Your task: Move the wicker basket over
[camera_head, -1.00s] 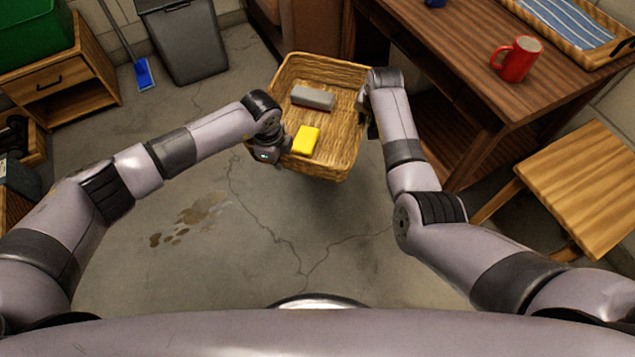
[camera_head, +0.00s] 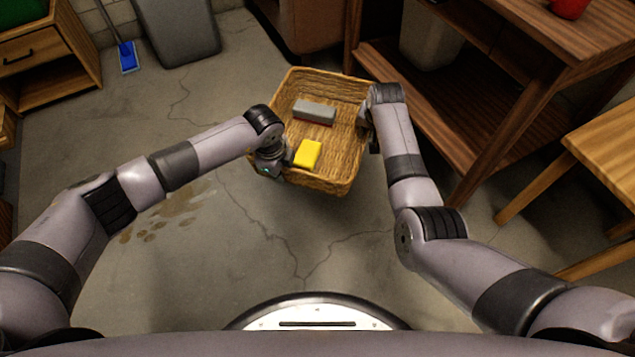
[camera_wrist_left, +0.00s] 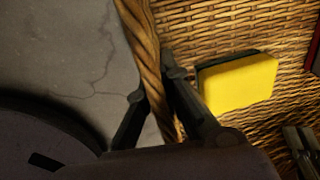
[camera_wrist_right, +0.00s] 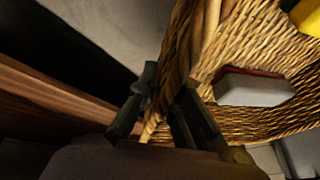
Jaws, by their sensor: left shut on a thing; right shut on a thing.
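The wicker basket (camera_head: 337,180) is a square woven tray held between my two arms in the head view, above the floor and slightly tilted. A grey block (camera_head: 314,111) and a yellow sponge (camera_head: 308,153) lie inside it. My left gripper (camera_head: 280,160) is shut on the basket's left rim; the left wrist view shows the fingers (camera_wrist_left: 155,95) on either side of the braided rim (camera_wrist_left: 140,40). My right gripper (camera_head: 367,125) is shut on the right rim; in the right wrist view its fingers (camera_wrist_right: 165,95) straddle the rim (camera_wrist_right: 182,55).
A wooden table (camera_head: 530,30) with a lower shelf (camera_head: 425,120) stands close on the right, near my right arm. A wooden stool (camera_head: 600,150) is further right. The concrete floor (camera_head: 240,270) in front is clear.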

